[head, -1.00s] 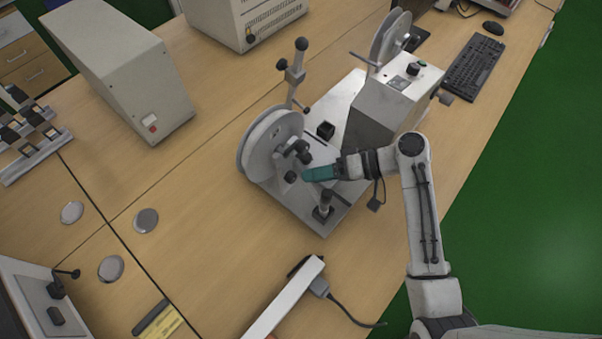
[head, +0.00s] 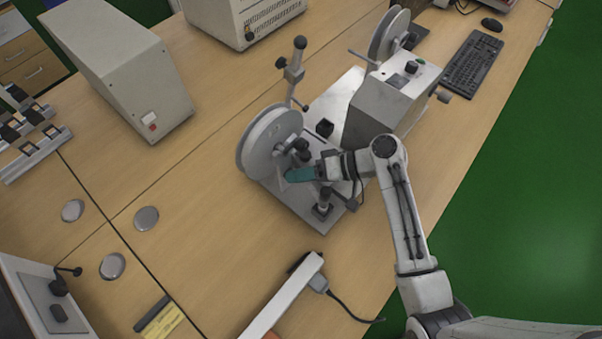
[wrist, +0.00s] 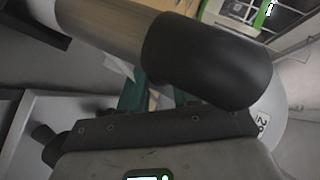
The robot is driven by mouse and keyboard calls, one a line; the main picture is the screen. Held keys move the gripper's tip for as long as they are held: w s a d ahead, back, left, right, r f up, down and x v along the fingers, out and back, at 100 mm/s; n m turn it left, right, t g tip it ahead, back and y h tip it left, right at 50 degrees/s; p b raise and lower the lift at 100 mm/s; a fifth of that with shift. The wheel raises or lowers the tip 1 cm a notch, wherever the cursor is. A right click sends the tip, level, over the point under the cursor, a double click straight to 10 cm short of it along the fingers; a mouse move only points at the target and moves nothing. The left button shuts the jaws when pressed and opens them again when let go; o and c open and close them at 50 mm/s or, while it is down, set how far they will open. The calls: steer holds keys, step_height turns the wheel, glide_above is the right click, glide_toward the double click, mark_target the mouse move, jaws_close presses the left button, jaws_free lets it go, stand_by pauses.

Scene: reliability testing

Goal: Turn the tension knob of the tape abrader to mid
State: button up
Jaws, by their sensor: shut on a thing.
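The tape abrader (head: 375,110) stands on the bench, with a grey housing, a pale base plate and a large near reel (head: 262,146). My gripper (head: 290,175) has teal fingers and reaches in from the right, low in front of the near reel. Its fingertips are at the spot of a small black knob, which they now cover. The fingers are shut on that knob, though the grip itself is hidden. In the wrist view the teal fingers (wrist: 150,92) show only partly, behind a large black roller (wrist: 207,60) on a metal shaft.
A black-topped post (head: 323,200) rises from the base plate close beside my gripper. Black rollers (head: 300,150) sit just above the fingers. A tall ball-ended lever (head: 294,70) stands behind. A white power strip (head: 285,295) lies in front. The bench left of the abrader is mostly clear.

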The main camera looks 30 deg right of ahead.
steer(key=c, duration=0.5)
steer(key=shift+o, duration=0.2)
steer(key=shift+d+f+m+y+b, duration=0.1)
steer(key=shift+f+m+y+b, duration=0.2)
steer(key=shift+m+y, duration=0.4)
steer(key=shift+r+y, duration=0.1)
steer(key=shift+y, duration=0.2)
steer(key=o, duration=1.1)
steer(key=shift+c, duration=0.2)
steer(key=shift+d, duration=0.1)
steer(key=b+v, duration=0.2)
steer(key=v, duration=0.8)
steer(key=shift+s+d, duration=0.2)
steer(key=shift+d, duration=0.1)
